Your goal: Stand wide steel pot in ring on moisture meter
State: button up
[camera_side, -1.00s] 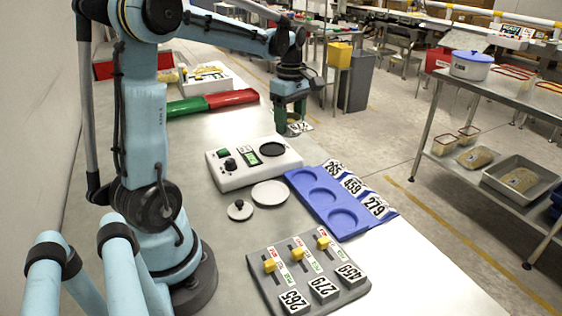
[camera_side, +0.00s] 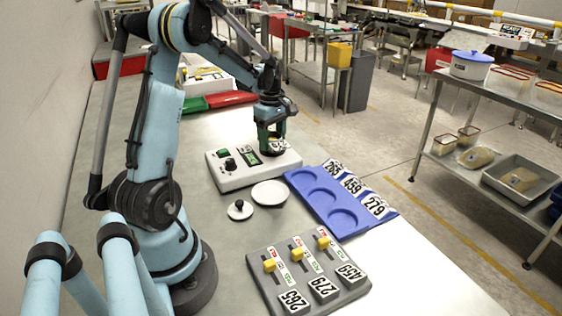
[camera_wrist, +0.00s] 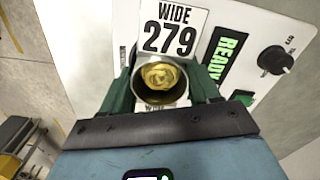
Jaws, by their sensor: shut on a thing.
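My gripper (camera_side: 271,140) is shut on the wide steel pot (camera_side: 278,146), over the ring side of the white moisture meter (camera_side: 231,177). In the wrist view the pot (camera_wrist: 161,97) sits between the green fingers, with a yellowish content inside and a tag reading WIDE 279 (camera_wrist: 170,30) beyond its rim. The black ring is hidden behind the pot and gripper. I cannot tell whether the pot touches the meter. The meter's display (camera_wrist: 224,58) reads READY, beside a black knob (camera_wrist: 275,60) and a green button (camera_wrist: 243,97).
A white dish (camera_side: 270,193) and a round lid with a black knob (camera_side: 240,210) lie in front of the meter. A blue tray (camera_side: 328,200) with round recesses and tags 265, 459, 279 stands right. A grey slider panel (camera_side: 305,275) is nearer. Red and green trays (camera_side: 230,98) lie behind.

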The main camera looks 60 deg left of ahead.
jog(key=shift+f, duration=0.1)
jog(key=o, duration=1.2)
jog(key=shift+c, duration=0.2)
notch_tip(320, 180, up, 12)
jog(key=f, duration=0.1)
jog(key=d+r+m+t+y, duration=0.1)
jog(key=d+r+m+t, duration=0.15)
jog(key=d+m, duration=0.95)
jog(key=s+d+f+m+t, duration=0.2)
jog(key=d+m, duration=0.3)
jog(key=d, duration=0.3)
jog(key=s+d+f+m+t+h, duration=0.1)
jog(key=s+d+f+m+t, duration=0.1)
jog(key=d+m, duration=0.3)
jog(key=d, duration=0.3)
jog(key=shift+s+d+f+t, duration=0.25)
jog(key=shift+s+f+t, duration=0.05)
jog(key=shift+f+t, duration=0.05)
